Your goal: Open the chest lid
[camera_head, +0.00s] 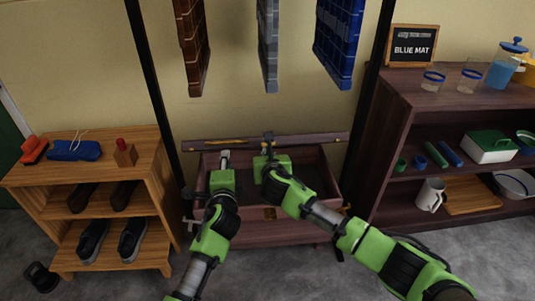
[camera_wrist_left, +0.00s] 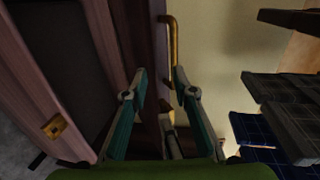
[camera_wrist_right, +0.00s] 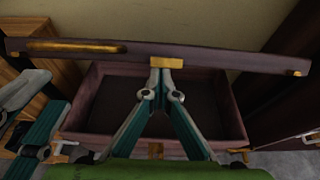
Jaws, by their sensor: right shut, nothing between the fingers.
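The dark wooden chest (camera_head: 265,233) stands in the middle against the wall. Its lid (camera_head: 320,141) is raised, seen nearly edge-on at the back, and the dark inside (camera_wrist_right: 205,105) shows. A brass handle (camera_wrist_right: 75,46) and a brass plate (camera_wrist_right: 176,62) are on the lid edge. My right gripper (camera_head: 268,137) is shut and empty, its tips by the brass plate; I cannot tell if they touch. My left gripper (camera_head: 224,155) is over the chest's left part. In the left wrist view its fingers (camera_wrist_left: 159,74) are apart, with the handle (camera_wrist_left: 173,40) beyond them.
A shoe shelf (camera_head: 60,180) stands at the left and a dark shelf (camera_head: 410,100) with glasses and boxes at the right. Brown, grey and blue mats (camera_head: 338,45) hang above the chest between black posts (camera_head: 366,100). Grey floor lies in front.

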